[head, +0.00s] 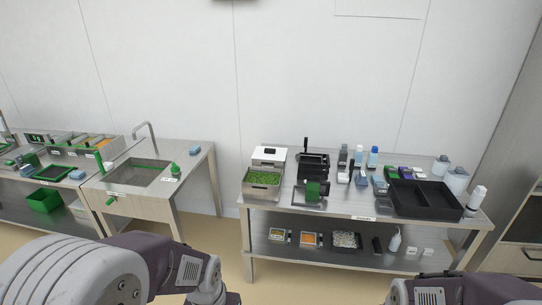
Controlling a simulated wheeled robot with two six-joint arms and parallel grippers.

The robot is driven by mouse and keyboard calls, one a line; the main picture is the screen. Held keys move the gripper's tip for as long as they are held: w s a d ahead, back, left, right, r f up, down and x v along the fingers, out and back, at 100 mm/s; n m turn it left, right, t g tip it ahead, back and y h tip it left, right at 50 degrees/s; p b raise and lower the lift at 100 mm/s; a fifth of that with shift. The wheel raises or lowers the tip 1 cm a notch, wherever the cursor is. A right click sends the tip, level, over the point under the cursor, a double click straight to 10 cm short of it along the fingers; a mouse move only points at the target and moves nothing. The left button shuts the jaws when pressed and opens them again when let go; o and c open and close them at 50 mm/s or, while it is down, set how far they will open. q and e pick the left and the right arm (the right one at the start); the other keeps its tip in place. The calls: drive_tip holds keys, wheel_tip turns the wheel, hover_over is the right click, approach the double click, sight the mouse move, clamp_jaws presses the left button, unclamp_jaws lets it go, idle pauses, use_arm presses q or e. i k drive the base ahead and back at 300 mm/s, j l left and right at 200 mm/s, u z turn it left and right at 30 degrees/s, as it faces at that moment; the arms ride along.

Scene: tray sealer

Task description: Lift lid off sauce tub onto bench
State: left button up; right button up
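Two round, pale tubs with lids stand at the right end of the right-hand steel bench (330,207). One tub (440,167) is at the back and the other tub (456,181) is nearer, behind the black tray. Their labels are too small to read, so I cannot tell which is the sauce tub. The lids appear seated on top. Parts of both my arms show at the bottom edge, well short of the bench. Both grippers are outside the picture.
A large black divided tray (424,212) fills the bench's front right. A steel pan of green food (263,177) and black equipment (313,165) stand at left. Bottles (373,156) stand mid-back. A sink bench (138,174) is at left; open floor lies between benches.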

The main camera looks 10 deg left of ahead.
sight(262, 152)
drive_tip(key=i+j+z, duration=0.5)
drive_tip(key=i+j, duration=0.15)
drive_tip(key=i, duration=0.5)
drive_tip(key=i+j+z, duration=0.45)
drive_tip(key=i+j, duration=0.6)
